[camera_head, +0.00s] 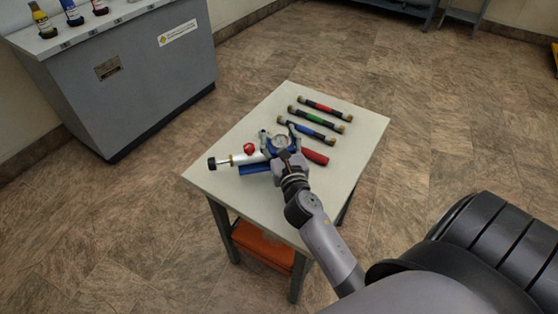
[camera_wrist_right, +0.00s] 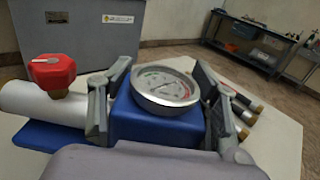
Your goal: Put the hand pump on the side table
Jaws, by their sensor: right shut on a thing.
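The hand pump (camera_head: 246,158) lies level over the side table (camera_head: 352,160), with a white barrel, a blue body, a round gauge, a red knob and a red grip. It seems to rest on the tabletop, though its underside is hidden. In the right wrist view, the blue body of the hand pump (camera_wrist_right: 150,125) and its gauge sit between the fingers. My right gripper (camera_head: 280,138) is shut on this blue body, one finger on each side; it also shows in the right wrist view (camera_wrist_right: 160,92). My left gripper is not in view.
Several short tubes with coloured bands, among them a green-banded tube (camera_head: 315,120), lie at the table's far side. An orange bin (camera_head: 262,244) is under the table. A grey cabinet (camera_head: 140,75) with bottles stands at the back left. The table's front left is bare.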

